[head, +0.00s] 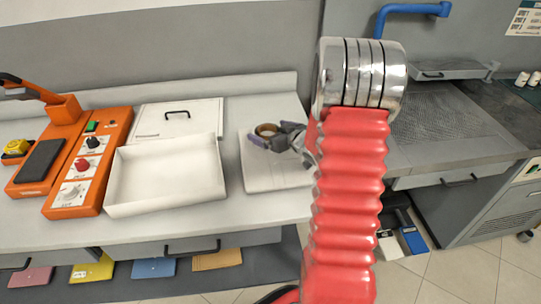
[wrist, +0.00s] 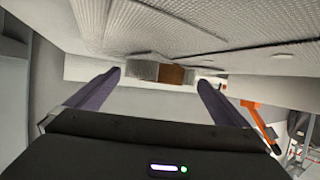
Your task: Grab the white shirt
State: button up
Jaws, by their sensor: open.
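The white shirt (head: 268,177) appears as a flat, folded white bundle on the white counter, left of my red arm in the head view. A brown ring-like part (head: 267,129) shows at its far end, probably at the collar. My gripper (head: 270,137) is low over that end, its purple fingers apart. In the wrist view, white textured cloth (wrist: 150,25) fills the top, close to the camera. A white and brown piece (wrist: 172,75) shows between the open fingers (wrist: 159,78). I cannot tell whether the fingers touch it.
A white open tray (head: 166,176) and a white lidded box (head: 179,118) stand left of the shirt. An orange control machine (head: 86,165) is farther left. A grey work table with a blue pipe (head: 412,9) is at right.

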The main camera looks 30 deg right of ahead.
dwell(0.4)
jog(key=c, duration=1.2)
jog(key=shift+r, duration=0.1)
notch_tip(320, 180, up, 10)
jog(key=shift+f, duration=0.1)
dwell(0.5)
